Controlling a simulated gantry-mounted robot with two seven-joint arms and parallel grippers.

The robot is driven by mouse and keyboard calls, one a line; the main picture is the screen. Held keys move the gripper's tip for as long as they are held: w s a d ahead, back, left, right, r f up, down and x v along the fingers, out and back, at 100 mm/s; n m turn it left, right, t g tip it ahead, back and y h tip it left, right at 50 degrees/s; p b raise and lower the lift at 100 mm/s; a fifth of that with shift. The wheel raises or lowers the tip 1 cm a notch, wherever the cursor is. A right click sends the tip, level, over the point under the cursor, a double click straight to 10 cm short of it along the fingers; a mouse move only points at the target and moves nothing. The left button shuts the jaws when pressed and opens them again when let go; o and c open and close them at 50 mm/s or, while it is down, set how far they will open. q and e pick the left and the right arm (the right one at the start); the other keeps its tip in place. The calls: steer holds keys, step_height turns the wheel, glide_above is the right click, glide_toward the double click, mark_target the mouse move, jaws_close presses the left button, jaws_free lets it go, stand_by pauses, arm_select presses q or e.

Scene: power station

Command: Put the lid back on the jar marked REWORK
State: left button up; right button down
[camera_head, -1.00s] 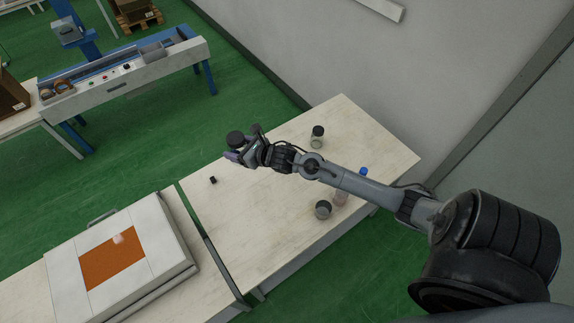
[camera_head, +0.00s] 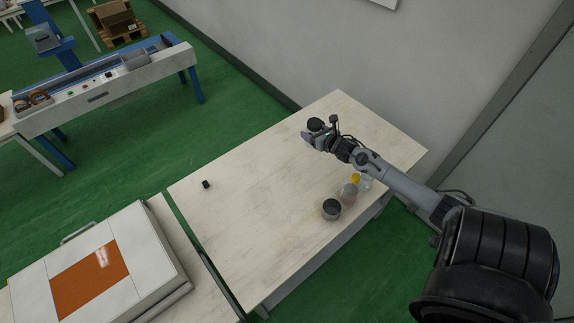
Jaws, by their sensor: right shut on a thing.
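My right gripper (camera_head: 311,132) is over the far part of the pale table and shut on a round dark lid (camera_head: 315,124). A jar with a dark grey top (camera_head: 331,209) stands near the table's front edge; I cannot tell whether it is open or covered. Behind it stand a pinkish jar (camera_head: 349,194), a yellow lid or cap (camera_head: 355,178) and a clear jar (camera_head: 365,183), partly behind my right arm. No label is readable, so I cannot tell which jar is marked REWORK. My left gripper is out of view.
A small black object (camera_head: 206,184) lies at the left of the table (camera_head: 255,215). A white case with an orange panel (camera_head: 90,280) stands on the neighbouring table. The table's middle is clear. A grey wall (camera_head: 290,50) rises behind the table.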

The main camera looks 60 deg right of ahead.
steer(key=shift+s+d+f, duration=0.2)
steer(key=shift+s+f, duration=0.1)
steer(key=shift+f, duration=0.35)
steer(key=shift+s+f+b, duration=0.35)
steer(key=shift+f+b, duration=0.25)
steer(key=shift+f, duration=0.1)
steer(key=shift+w+f, duration=0.15)
steer(key=shift+w, duration=0.05)
steer(key=w+a+f+b, duration=0.4)
steer(key=w+f+b, duration=0.2)
steer(key=w+b, duration=0.4)
steer(key=shift+w+f+b, duration=0.3)
steer(key=shift+w+b, duration=0.05)
steer(key=shift+b, duration=0.45)
step_height(320, 180, down, 4)
steer(key=b, duration=0.3)
steer(key=shift+b, duration=0.3)
steer(key=shift+f, duration=0.1)
